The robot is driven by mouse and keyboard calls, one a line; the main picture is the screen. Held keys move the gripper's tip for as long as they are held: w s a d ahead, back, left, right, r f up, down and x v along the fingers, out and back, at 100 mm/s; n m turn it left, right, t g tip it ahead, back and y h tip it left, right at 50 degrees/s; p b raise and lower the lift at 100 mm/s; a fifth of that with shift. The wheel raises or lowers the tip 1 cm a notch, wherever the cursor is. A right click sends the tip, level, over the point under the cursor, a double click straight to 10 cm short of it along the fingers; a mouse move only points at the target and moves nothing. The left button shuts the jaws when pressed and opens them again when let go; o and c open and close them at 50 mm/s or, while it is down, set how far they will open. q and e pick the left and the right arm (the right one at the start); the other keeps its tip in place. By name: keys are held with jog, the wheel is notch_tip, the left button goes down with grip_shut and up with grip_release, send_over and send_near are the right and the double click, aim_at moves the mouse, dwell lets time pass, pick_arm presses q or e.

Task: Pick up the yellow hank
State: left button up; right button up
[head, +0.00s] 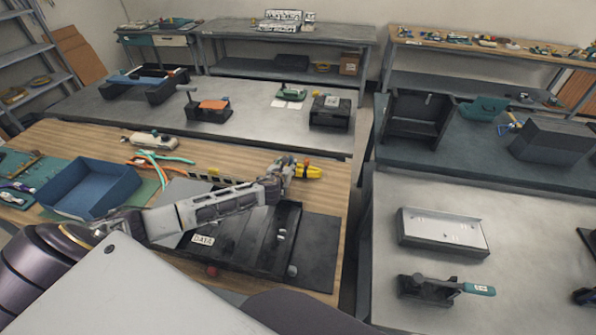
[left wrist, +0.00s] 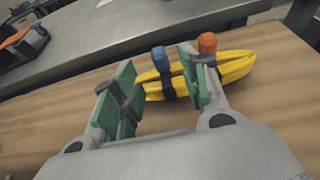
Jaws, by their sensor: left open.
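The yellow hank (head: 312,172) lies on the wooden bench near its right edge. In the left wrist view the hank (left wrist: 238,68) has a dark tie, a blue end (left wrist: 160,59) and an orange end (left wrist: 207,42). My left gripper (head: 286,168) is at the hank's left side; in its own view the gripper (left wrist: 155,82) has its green-padded fingers apart. The hank's tied left part shows between the fingers, and the right finger hides some of its middle. I cannot tell whether a finger touches it. My right gripper is not in view.
My left arm passes over the tray. Bare wood lies around the hank, and a gap separates this bench from the grey table (head: 480,200) on the right.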

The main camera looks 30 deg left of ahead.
pick_arm(q)
jog(key=shift+w+a, duration=0.15)
jog(key=shift+w, duration=0.55)
jog(key=shift+w+a, duration=0.15)
jog(key=shift+w, duration=0.5)
jog(key=shift+x, duration=1.05)
jog(key=shift+s+f, duration=0.1)
jog(key=shift+f, duration=0.05)
grip_shut()
